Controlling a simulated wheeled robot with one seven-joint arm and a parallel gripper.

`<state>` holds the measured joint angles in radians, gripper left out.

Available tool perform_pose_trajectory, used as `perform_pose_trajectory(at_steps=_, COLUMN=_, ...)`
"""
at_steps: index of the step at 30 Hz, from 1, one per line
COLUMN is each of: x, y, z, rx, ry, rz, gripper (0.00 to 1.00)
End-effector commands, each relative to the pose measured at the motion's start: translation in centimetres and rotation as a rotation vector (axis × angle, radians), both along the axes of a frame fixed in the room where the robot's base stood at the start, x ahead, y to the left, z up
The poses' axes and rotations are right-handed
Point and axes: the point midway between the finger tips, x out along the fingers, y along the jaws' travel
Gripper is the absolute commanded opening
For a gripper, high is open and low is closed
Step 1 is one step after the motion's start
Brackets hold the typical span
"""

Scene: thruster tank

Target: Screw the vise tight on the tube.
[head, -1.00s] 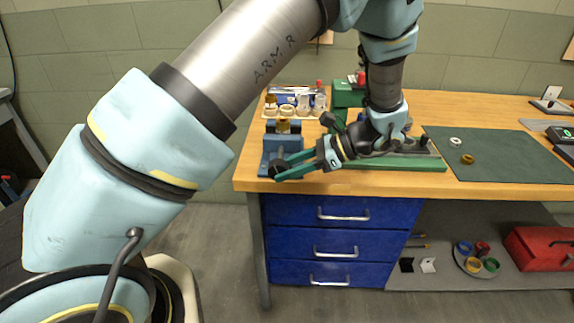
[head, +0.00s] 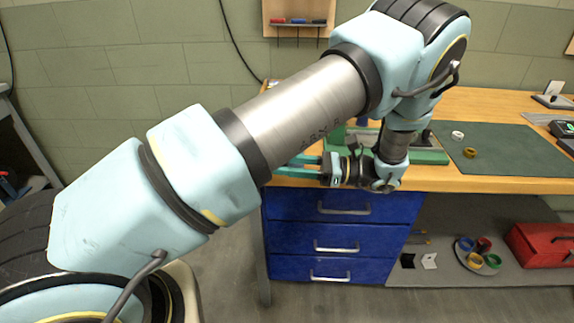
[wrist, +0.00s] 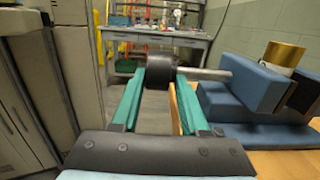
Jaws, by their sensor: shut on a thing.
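The blue vise (wrist: 245,90) shows at the right of the wrist view, on the wooden bench. A gold tube (wrist: 284,54) stands upright at its jaws; I cannot tell whether the jaws press on it. A bare metal screw rod (wrist: 207,74) runs from the vise to a black knob (wrist: 160,74). My gripper (wrist: 160,82) has its two green fingers shut on this knob, one on each side. In the head view my gripper (head: 291,170) is at the bench's front left edge, and my arm hides the vise and tube.
The wooden bench (head: 470,180) has blue drawers (head: 335,209) below. A red toolbox (head: 540,248) sits on the lower shelf.

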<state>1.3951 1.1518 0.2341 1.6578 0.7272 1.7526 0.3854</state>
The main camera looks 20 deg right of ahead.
Motion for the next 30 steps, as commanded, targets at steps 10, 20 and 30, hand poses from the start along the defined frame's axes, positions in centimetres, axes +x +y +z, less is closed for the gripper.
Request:
perform_pose_trajectory(at_steps=10, x=-0.6, y=0.3, z=-0.3, rx=0.009, ry=0.009, rz=0.012, gripper=0.0)
perform_pose_trajectory(at_steps=20, x=-0.4, y=0.2, z=-0.2, rx=0.005, ry=0.005, rz=0.009, gripper=0.62)
perform_pose_trajectory(at_steps=30, x=-2.0, y=-3.5, z=-1.0, rx=0.0, ry=0.003, rz=0.006, gripper=0.62)
